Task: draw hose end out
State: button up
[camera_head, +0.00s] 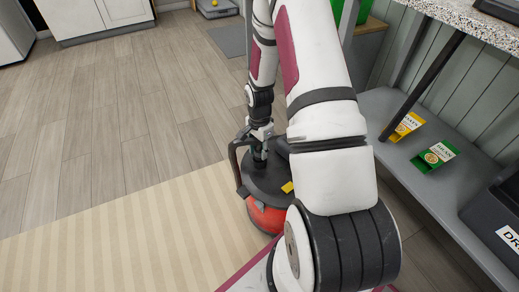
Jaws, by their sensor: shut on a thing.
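A round canister vacuum with a dark grey top (262,188) and a red-orange body (266,217) stands on the floor, partly hidden behind my arm. A black hose (236,165) curves up and around its left side. My gripper (259,158) points down at the top of the vacuum, near the upper end of the hose. It is shut on what appears to be the hose end, though the fingertips are small and dark here. I cannot tell whether the hose end is still seated in the vacuum.
A striped beige rug (120,240) lies at the lower left. Wood floor (120,130) is open to the left. A grey shelf (400,160) under the counter at right holds a yellow bin (407,126), a green bin (434,156) and a dark container (495,215).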

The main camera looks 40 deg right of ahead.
jog(key=shift+r+p, duration=1.9)
jog(key=shift+r, duration=0.95)
